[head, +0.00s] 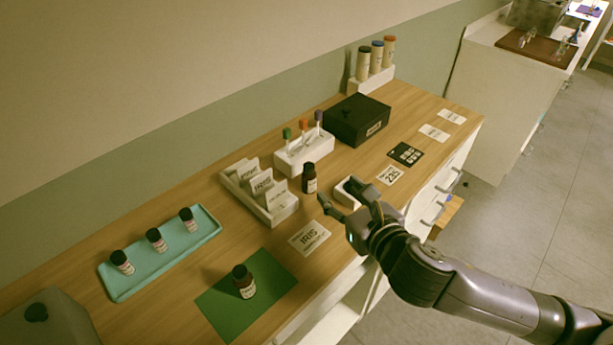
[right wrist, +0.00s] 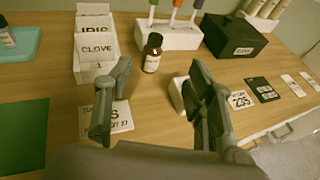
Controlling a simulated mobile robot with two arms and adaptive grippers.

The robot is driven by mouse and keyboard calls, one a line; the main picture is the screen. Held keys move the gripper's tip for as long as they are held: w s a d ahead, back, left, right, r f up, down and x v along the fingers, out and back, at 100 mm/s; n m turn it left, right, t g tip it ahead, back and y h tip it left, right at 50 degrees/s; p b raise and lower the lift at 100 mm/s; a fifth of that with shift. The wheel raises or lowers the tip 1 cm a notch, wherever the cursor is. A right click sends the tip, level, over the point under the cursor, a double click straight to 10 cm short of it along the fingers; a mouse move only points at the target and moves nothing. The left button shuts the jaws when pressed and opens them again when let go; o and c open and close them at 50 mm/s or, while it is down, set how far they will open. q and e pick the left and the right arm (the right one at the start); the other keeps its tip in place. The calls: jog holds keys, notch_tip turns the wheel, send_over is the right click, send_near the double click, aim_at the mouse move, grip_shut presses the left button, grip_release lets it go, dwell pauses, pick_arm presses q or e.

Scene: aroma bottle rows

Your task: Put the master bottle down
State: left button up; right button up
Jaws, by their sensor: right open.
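A dark brown bottle with a black cap and pale label (head: 309,178) stands upright on the wooden counter between the card holder and the white stick rack. It also shows in the right wrist view (right wrist: 152,55), beyond the fingers and apart from them. My right gripper (head: 342,194) is open and empty, just to the right of this bottle; its fingers are spread in the right wrist view (right wrist: 160,75). Another dark bottle (head: 243,283) stands on the green mat (head: 272,272). I cannot tell by label which is the master bottle. My left gripper is out of view.
A teal tray (head: 128,284) holds several small bottles. A white card holder (head: 285,206), a stick rack (head: 305,158) and a black box (head: 357,118) stand nearby. A small white block (head: 345,194) is partly hidden behind my right gripper.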

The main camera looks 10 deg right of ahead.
aim_at(310, 167)
jog(key=p+x, duration=0.1)
jog(key=x, duration=0.8)
jog(key=shift+w+a+p, duration=0.1)
jog(key=shift+w+p, duration=0.05)
jog(key=shift+p, duration=0.25)
jog(key=shift+w+f, duration=0.2)
jog(key=shift+w, duration=0.15)
jog(key=x, duration=0.2)
jog(key=p+x, duration=0.1)
jog(key=x, duration=0.1)
jog(key=shift+s+a, duration=0.1)
jog(key=shift+a, duration=0.25)
jog(key=shift+w+a+f, duration=0.1)
jog(key=shift+w+f, duration=0.15)
jog(key=shift+w, duration=0.3)
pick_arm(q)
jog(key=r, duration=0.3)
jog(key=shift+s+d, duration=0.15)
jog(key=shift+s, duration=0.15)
pick_arm(e)
jog(key=shift+s, duration=0.1)
grip_shut()
